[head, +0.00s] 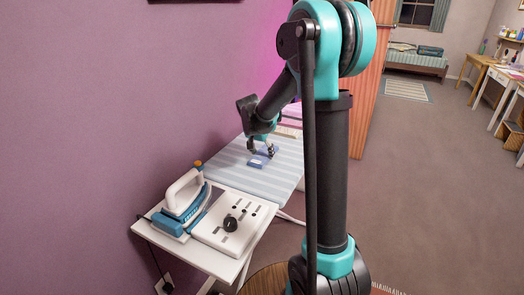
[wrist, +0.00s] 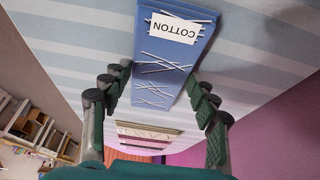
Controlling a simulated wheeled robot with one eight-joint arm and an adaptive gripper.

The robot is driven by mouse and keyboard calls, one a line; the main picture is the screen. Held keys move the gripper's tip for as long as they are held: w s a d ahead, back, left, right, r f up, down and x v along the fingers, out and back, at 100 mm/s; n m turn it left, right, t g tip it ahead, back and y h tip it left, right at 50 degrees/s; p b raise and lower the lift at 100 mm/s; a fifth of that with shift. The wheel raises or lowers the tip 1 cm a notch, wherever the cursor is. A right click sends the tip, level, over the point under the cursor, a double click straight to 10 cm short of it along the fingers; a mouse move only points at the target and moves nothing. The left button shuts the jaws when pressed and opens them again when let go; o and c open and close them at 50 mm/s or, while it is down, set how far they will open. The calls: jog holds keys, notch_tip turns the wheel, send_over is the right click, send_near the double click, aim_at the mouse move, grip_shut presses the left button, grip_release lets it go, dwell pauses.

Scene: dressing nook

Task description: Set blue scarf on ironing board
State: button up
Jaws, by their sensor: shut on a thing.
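The blue scarf is a folded blue bundle with white line markings (wrist: 165,72) and a white "COTTON" label. In the head view the scarf (head: 256,163) shows small and low over the ironing board. The ironing board (head: 232,178) has a pale blue striped top. My gripper (head: 263,148) is over the board's middle, shut on the scarf. In the wrist view the fingers of my gripper (wrist: 158,92) lie on either side of the scarf. Whether the scarf touches the board, I cannot tell.
A blue and white iron (head: 180,205) stands on the white end stand (head: 205,258), beside a white panel with a black knob (head: 230,223). A pale object (head: 290,131) lies at the board's far end. An orange curtain (head: 368,90) hangs behind my arm. Floor at right is clear.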

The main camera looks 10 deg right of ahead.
jog(key=o, duration=1.1)
jog(key=shift+f, duration=0.1)
jog(key=shift+o, duration=0.2)
jog(key=v, duration=1.2)
jog(key=shift+r, duration=0.25)
